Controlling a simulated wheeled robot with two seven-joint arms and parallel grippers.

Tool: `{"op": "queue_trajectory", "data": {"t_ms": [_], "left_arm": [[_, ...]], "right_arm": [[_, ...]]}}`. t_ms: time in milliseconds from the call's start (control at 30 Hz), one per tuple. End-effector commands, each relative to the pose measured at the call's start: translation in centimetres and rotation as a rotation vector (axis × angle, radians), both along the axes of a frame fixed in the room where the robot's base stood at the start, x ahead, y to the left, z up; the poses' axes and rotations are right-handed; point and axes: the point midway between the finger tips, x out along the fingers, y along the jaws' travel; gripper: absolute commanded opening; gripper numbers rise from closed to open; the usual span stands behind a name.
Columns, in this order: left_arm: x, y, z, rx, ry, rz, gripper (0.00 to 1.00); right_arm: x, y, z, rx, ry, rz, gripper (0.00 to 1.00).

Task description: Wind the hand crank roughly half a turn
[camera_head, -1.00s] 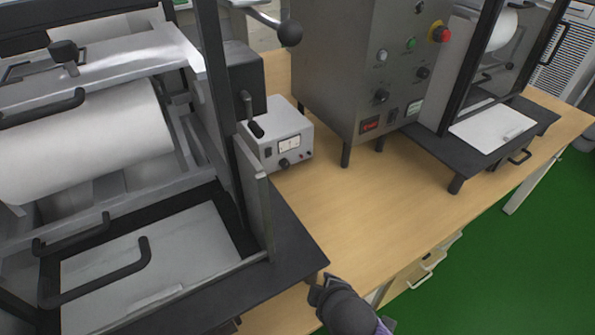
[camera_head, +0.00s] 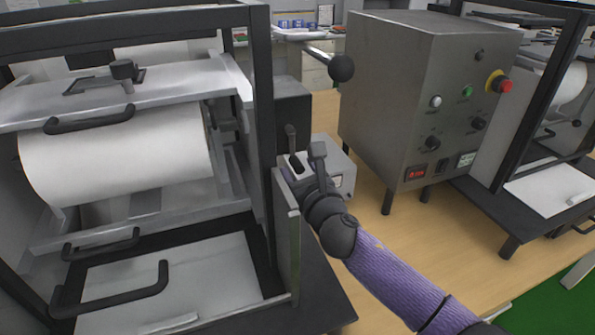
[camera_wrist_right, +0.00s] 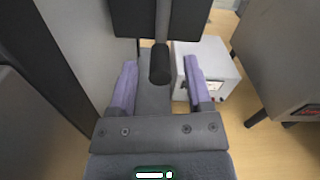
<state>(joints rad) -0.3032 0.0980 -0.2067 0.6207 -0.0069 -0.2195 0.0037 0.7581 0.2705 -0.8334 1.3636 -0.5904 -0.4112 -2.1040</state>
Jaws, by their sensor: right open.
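The hand crank (camera_head: 291,136) is on the side of the machine with the white roll, just right of its black frame post. Its grey arm hangs down to a short black grip (camera_wrist_right: 160,68), seen in the right wrist view. My right gripper (camera_head: 304,160) is open at the crank's lower end. In the right wrist view its two purple-sided fingers (camera_wrist_right: 160,80) stand left and right of the black grip, with gaps on both sides. How deep the grip lies between them is unclear. My left gripper is not in view.
A small grey meter box (camera_wrist_right: 208,70) stands close to the right finger. A lever with a black ball (camera_head: 341,68) sticks out above. A tall grey control box (camera_head: 400,90) stands to the right. The machine's post and plate (camera_head: 286,240) are close on the left.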

Motion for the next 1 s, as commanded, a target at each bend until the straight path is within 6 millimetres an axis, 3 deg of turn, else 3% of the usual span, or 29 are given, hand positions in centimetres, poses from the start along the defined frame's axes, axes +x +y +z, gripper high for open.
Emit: {"op": "queue_trajectory", "data": {"t_ms": [167, 467, 767, 1000], "left_arm": [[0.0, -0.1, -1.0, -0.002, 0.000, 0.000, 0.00], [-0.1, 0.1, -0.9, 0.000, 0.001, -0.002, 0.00], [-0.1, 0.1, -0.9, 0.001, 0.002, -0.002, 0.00], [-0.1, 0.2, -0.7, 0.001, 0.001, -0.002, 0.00]], "right_arm": [[1.7, 0.5, -0.2, 0.002, 0.001, -0.001, 0.64], [2.0, 0.6, 0.0, 0.003, 0.002, 0.000, 0.62], [2.0, 0.6, 0.0, 0.004, 0.002, -0.001, 0.00], [1.8, 0.9, 0.1, 0.046, 0.016, 0.000, 0.00]]}}
